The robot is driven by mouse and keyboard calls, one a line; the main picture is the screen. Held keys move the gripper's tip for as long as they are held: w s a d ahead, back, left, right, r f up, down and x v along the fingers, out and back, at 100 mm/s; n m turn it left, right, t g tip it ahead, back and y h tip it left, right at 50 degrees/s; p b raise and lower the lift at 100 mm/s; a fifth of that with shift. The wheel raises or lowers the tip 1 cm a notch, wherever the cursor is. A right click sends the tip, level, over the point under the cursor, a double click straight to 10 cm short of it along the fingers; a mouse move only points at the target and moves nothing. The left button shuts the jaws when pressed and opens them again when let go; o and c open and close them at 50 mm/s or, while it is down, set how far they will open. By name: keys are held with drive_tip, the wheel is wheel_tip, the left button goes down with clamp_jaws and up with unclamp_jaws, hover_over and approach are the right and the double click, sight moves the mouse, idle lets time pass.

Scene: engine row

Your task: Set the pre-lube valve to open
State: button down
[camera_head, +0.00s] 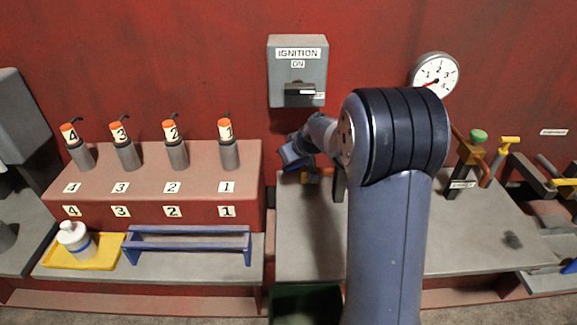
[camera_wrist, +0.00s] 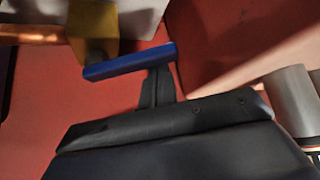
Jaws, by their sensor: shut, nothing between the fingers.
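A valve with a flat blue lever handle (camera_wrist: 130,62) and a brass-yellow body (camera_wrist: 92,25) sits on a copper pipe in the wrist view. The lever lies nearly level, slightly raised at its right end. No label shows on it, so I cannot confirm that it is the pre-lube valve. My gripper (camera_wrist: 160,78) has its dark fingers together and empty, right at the lever's right part; I cannot tell whether they touch it.
An ignition box (camera_head: 297,70) hangs above, with a gauge (camera_head: 434,78) to its right. Injectors (camera_head: 229,146) stand on a ledge at left. A green knob (camera_head: 478,136) and a yellow handle (camera_head: 509,141) stand at right. The grey bench (camera_head: 300,240) is clear in front.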

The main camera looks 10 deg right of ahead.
sight(292, 169)
drive_tip(key=shift+s+d+f+n+g+y+b, duration=0.2)
drive_tip(key=shift+n+b, duration=0.25)
drive_tip(key=shift+b, duration=0.6)
drive_tip(key=shift+s+d+f+n+g+y+b, duration=0.15)
drive_tip(key=shift+s+n+y+b, duration=0.25)
drive_tip(key=shift+b, duration=0.65)
drive_tip(key=n+b, duration=0.1)
drive_tip(key=s+n+y+b, duration=0.1)
drive_tip(key=b, duration=0.1)
drive_tip(key=shift+d+r+g, duration=0.1)
drive_tip(key=shift+d+g, duration=0.1)
drive_tip(key=shift+g, duration=0.15)
drive_tip(key=shift+s+d+r+b, duration=0.15)
drive_tip(key=shift+s+d+b, duration=0.3)
drive_tip(key=shift+b, duration=0.45)
drive_tip(key=shift+s+d, duration=0.1)
drive_tip(key=shift+s, duration=0.05)
drive_tip(key=shift+r, duration=0.1)
